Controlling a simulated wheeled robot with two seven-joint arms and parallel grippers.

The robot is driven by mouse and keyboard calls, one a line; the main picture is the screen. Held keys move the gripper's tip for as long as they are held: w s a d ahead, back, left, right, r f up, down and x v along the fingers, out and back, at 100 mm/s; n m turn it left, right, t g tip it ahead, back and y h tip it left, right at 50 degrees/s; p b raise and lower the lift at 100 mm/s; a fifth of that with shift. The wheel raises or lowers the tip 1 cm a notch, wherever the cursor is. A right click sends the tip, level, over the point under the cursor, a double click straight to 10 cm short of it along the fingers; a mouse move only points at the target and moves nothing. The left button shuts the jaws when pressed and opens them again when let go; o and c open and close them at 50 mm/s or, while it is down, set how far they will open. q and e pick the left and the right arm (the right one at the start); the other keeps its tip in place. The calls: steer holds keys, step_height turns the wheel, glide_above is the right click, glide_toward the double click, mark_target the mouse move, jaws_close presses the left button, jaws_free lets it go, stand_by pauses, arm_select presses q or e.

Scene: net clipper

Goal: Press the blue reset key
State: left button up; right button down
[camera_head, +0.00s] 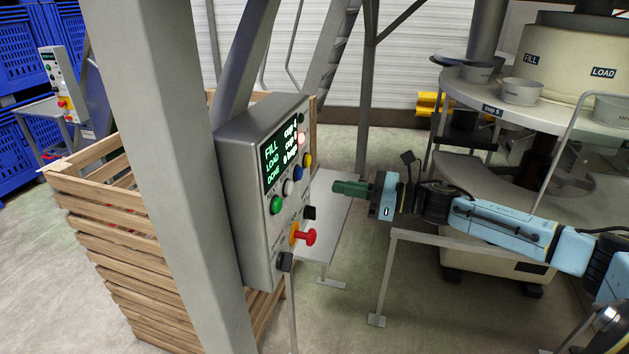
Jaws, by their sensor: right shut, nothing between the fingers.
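The blue key (298,173) is a small round button on the front face of a grey control box (243,180). It sits in a slanting row between a white button (288,187) and a yellow button (308,160). My right gripper (337,187) comes in from the right, with its green fingers shut and empty. The fingers point left toward the box face, and in the picture they lie right of the blue key and slightly lower. A gap shows between fingertips and box. My left gripper is not in view.
A green button (276,204), a red mushroom knob (309,237) and black knobs (284,261) share the box face. A lit screen (281,156) is above. A thick grey post (165,150) stands left. A metal rail (415,236) runs below my right arm.

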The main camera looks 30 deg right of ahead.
mark_target(295, 180)
steer(key=p+x, duration=0.2)
steer(key=x, duration=0.5)
stand_by(0.3)
